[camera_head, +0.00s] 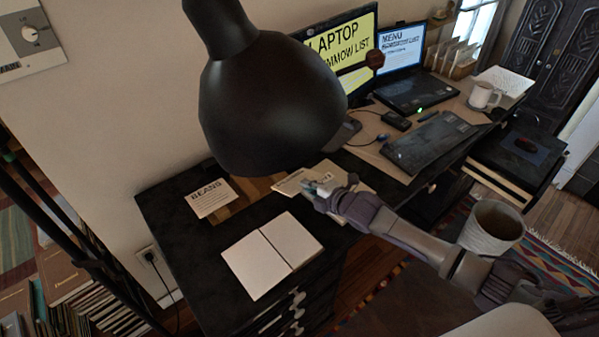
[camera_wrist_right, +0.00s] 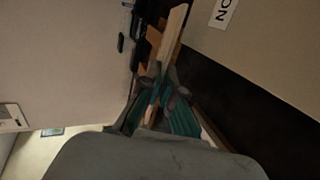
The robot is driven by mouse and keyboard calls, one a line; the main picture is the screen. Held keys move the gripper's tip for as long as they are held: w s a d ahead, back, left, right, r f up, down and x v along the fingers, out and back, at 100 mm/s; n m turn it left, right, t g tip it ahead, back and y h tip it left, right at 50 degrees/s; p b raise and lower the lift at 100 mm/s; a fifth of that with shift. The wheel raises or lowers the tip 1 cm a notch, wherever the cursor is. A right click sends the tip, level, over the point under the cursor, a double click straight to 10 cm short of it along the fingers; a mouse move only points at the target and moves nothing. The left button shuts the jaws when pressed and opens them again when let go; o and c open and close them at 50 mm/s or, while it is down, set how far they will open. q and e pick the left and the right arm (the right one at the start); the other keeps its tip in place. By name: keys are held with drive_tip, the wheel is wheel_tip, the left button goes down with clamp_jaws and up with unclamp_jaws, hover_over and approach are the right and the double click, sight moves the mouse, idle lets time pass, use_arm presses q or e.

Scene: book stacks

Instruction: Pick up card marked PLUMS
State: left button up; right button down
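A pale card (camera_head: 292,182) with dark print lies or is held at the right gripper, over the back right of the black desk. The fingers cover part of its print, so I cannot read whether it says PLUMS. My right gripper (camera_head: 318,189) overlaps this card in the head view. In the right wrist view its fingers (camera_wrist_right: 157,82) are close together, with a thin cream edge (camera_wrist_right: 172,35) just beyond them. I cannot tell whether they grip it. A second card marked BEANS (camera_head: 211,199) stands or leans to the left. My left gripper is not in view.
A black lamp (camera_head: 265,110) hangs in front of the scene. A pale open notebook (camera_head: 270,254) lies at the desk's front. A monitor (camera_head: 345,40), laptop (camera_head: 412,95) and dark tablet-like slab (camera_head: 430,142) stand to the right. A white mug (camera_head: 482,96) is farther right.

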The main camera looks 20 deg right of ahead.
drive_tip(key=p+v, duration=0.3)
drive_tip(key=v, duration=0.2)
drive_tip(key=shift+f, duration=0.1)
